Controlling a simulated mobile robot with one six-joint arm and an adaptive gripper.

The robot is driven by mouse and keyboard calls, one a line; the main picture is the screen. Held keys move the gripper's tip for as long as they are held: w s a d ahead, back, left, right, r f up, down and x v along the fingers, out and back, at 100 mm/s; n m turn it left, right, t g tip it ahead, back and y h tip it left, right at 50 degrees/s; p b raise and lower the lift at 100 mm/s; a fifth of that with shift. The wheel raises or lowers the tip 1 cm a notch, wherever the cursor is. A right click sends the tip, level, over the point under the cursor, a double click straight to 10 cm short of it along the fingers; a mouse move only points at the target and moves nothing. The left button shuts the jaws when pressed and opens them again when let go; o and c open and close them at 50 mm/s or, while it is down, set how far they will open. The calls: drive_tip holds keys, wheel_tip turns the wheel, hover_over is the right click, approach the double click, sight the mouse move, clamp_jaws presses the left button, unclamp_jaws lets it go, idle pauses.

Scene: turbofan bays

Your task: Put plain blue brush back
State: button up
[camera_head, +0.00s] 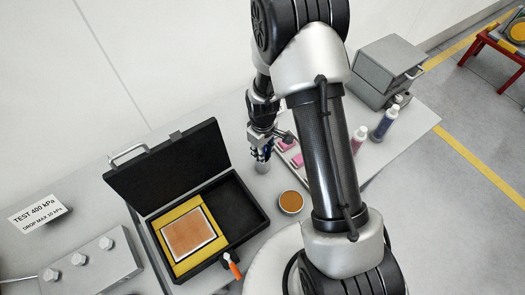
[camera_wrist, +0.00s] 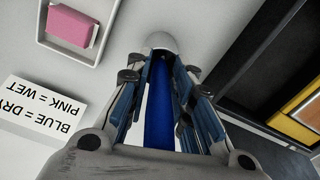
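My gripper (camera_head: 262,143) is above the grey bench, between the open black case and a tray with pink blocks. In the wrist view my gripper (camera_wrist: 164,75) has its fingers closed around a blue brush (camera_wrist: 160,115). The blue shaft runs between the fingers and a pale rounded end (camera_wrist: 161,42) shows past the fingertips. In the head view only a small bluish and pale part of the brush (camera_head: 261,167) shows below the fingers. Whether the brush touches the bench is unclear.
The open black case (camera_head: 262,222) holds a framed copper-coloured panel (camera_head: 188,235) in yellow foam. A round brown-topped tin (camera_head: 291,202) stands right of it. A white tray (camera_wrist: 98,52) holds a pink block (camera_wrist: 73,24), near a "BLUE = DRY, PINK = WET" sign (camera_wrist: 38,115). Bottles (camera_head: 384,122) stand farther right.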

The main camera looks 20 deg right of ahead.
drive_tip(key=shift+o, duration=1.1)
wheel_tip(320, 180, up, 12)
drive_tip(key=shift+r+p, duration=0.2)
drive_tip(key=shift+p, duration=0.6)
drive_tip(key=s+r+m+t, duration=0.2)
drive_tip(key=s+r, duration=0.5)
drive_tip(key=r, duration=0.4)
drive_tip(key=s+r+m+t, duration=0.1)
drive_tip(key=s+r+m, duration=0.2)
drive_tip(key=s+r, duration=0.55)
drive_tip(key=s+r+m+t, duration=0.1)
drive_tip(key=s+r, duration=0.2)
drive_tip(key=s, duration=0.3)
drive_tip(key=shift+r+m+t, duration=0.3)
drive_tip(key=shift+r, duration=0.1)
